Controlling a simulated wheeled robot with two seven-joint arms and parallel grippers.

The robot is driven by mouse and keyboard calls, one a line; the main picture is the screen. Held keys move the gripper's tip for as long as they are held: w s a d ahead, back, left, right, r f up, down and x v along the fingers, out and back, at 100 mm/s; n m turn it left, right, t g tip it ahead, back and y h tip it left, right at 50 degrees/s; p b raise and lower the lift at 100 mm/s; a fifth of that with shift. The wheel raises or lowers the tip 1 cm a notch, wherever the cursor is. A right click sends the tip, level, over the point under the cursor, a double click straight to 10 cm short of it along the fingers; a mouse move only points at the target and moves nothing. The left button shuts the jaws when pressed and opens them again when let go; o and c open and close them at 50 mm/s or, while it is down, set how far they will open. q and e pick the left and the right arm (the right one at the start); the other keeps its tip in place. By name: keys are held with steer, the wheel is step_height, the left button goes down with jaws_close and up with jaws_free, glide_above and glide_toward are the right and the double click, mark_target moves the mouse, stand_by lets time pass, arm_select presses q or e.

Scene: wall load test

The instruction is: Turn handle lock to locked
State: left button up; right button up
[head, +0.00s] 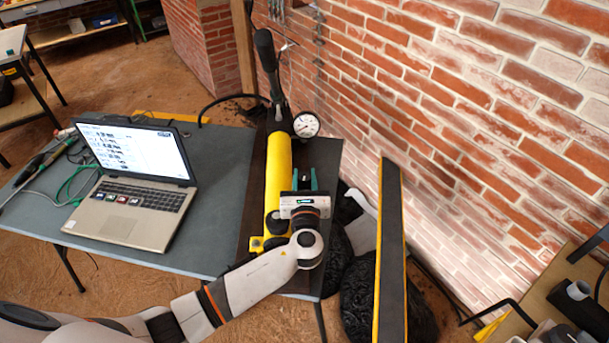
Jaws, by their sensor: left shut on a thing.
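A yellow hand pump (279,175) lies along the dark right part of the table. Its black handle (267,62) stands up at the far end, and a round pressure gauge (306,125) sits beside it. My left gripper (305,178) is just right of the yellow cylinder, pointing away from me. Its green fingers are shut on a small part at the pump's right side, mostly hidden by the gripper body. I cannot make out the handle lock or its setting. My right gripper is not in view.
An open laptop (135,180) stands on the grey table (222,160) at left, with cables beside it. A brick wall (500,110) rises at right. A long black and yellow beam (390,260) stands right of the table, near black bags (370,300).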

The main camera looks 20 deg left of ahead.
arm_select(q)
steer(key=m+h, duration=0.2)
steer(key=shift+a+t+h, duration=0.1)
steer(key=shift+t+h, duration=0.2)
steer(key=shift+t, duration=0.1)
steer(key=shift+m+h, duration=0.5)
steer(key=shift+h, duration=0.3)
steer(key=m+h, duration=0.1)
steer(key=h, duration=0.1)
steer(key=shift+f+m+h+b, duration=0.1)
steer(key=shift+m+h+b, duration=0.2)
steer(key=shift+h+b, duration=0.1)
steer(key=m+g+h+b, duration=0.2)
steer(key=m+h+b, duration=0.1)
steer(key=h+b, duration=0.1)
steer(key=m+g+h+b, duration=0.2)
steer(key=m+h+b, duration=0.1)
steer(key=b, duration=0.4)
steer(key=m+g+h+b, duration=0.2)
steer(key=m+h+b, duration=0.1)
steer(key=h+b, duration=0.2)
steer(key=shift+f+h+b, duration=0.15)
steer(key=shift+h+b, duration=0.15)
steer(key=shift+b, duration=0.1)
steer(key=shift+r+m+g+h+b, duration=0.35)
steer(key=shift+m+g+b, duration=0.2)
steer(key=shift+b, duration=0.2)
steer(key=o, duration=0.9)
steer(key=shift+o, duration=0.2)
